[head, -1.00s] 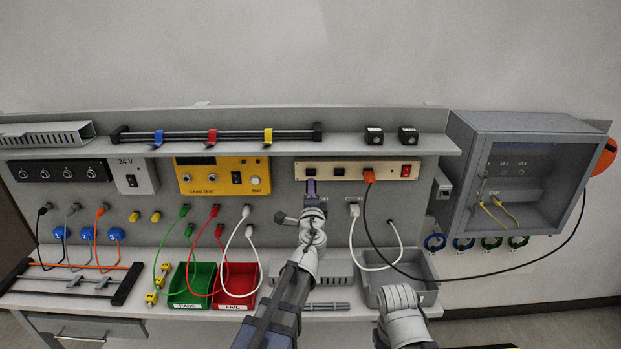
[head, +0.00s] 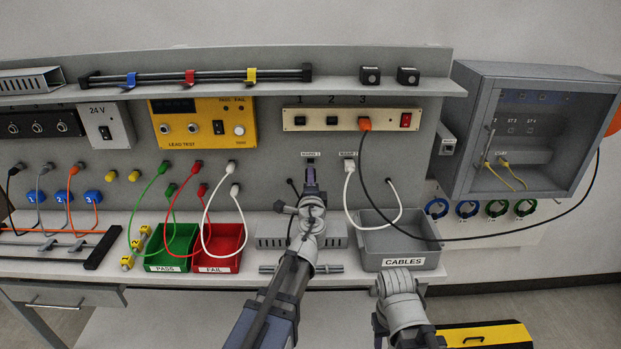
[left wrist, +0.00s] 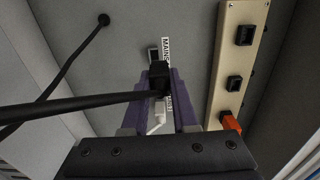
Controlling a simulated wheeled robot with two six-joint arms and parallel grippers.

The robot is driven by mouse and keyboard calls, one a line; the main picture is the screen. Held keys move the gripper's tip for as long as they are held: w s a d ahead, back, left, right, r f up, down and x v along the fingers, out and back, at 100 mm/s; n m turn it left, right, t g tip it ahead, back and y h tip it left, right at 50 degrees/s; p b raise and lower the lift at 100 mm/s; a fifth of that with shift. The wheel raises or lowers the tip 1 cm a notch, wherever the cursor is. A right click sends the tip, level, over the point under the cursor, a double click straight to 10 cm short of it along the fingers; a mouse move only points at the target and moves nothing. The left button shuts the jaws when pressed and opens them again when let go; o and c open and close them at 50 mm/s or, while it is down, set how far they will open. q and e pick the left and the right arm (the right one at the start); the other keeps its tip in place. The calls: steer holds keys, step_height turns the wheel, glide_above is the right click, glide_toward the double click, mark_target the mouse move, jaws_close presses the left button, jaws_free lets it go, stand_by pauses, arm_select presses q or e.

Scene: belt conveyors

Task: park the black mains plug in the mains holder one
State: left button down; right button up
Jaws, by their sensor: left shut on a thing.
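My left gripper (head: 311,174) is in front of the back panel, just below the MAINS 1 label. In the left wrist view its purple fingers are shut on the black mains plug (left wrist: 160,76), whose black cable (left wrist: 75,104) runs off left. Mains holder one (head: 311,160) is a small dark fitting by its label. In the left wrist view the holder (left wrist: 153,54) shows just beyond the plug. Whether the plug touches it I cannot tell. A white plug (head: 349,165) sits at the MAINS 2 label. My right arm is at lower right; its gripper is not visible.
The beige socket strip (head: 340,119) above has an orange plug (head: 365,124) in socket 3, with a black cable crossing right. A white cable loops right of my left gripper. A grey CABLES bin (head: 402,263) and red FAIL bin (head: 219,268) stand below.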

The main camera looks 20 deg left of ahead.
arm_select(q)
steer(key=shift+f, duration=0.7)
steer(key=shift+r, duration=0.15)
steer(key=shift+w, duration=0.1)
steer(key=shift+w, duration=0.1)
steer(key=shift+x, duration=2.45)
steer(key=shift+x, duration=0.85)
steer(key=c, duration=0.6)
jaws_free()
